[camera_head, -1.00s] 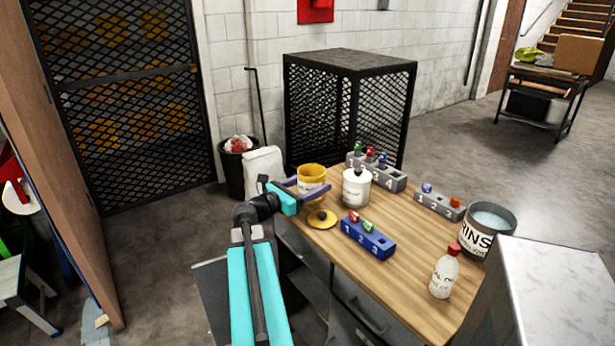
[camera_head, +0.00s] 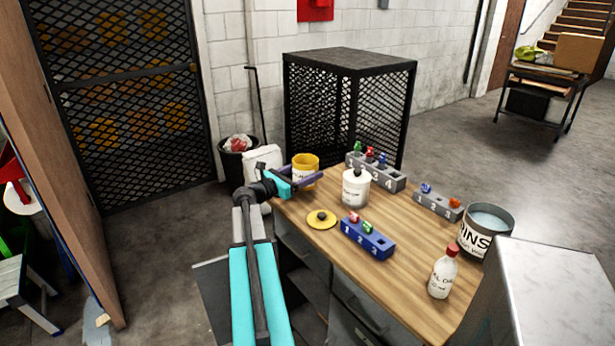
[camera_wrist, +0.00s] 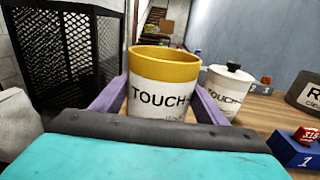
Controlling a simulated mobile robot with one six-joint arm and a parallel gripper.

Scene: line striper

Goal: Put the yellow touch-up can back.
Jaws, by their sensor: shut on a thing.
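The yellow touch-up can (camera_head: 305,160) has a yellow rim, a white label and an open top. It is upright at the table's far left corner. In the wrist view the can (camera_wrist: 163,95) stands between my two purple fingers, and its label reads "TOUCH". My gripper (camera_head: 306,180) is shut on it. The can's base is hidden, so I cannot tell whether it touches the table. A yellow lid with a dark knob (camera_head: 321,218) lies flat on the table, nearer than the can.
A white lidded can (camera_head: 356,190) stands right of the yellow can. The wooden table (camera_head: 400,245) also holds a blue numbered block (camera_head: 368,239), grey numbered blocks (camera_head: 390,181), a rinse pail (camera_head: 470,240) and a red-capped bottle (camera_head: 442,275). A black mesh cage (camera_head: 335,110) stands behind.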

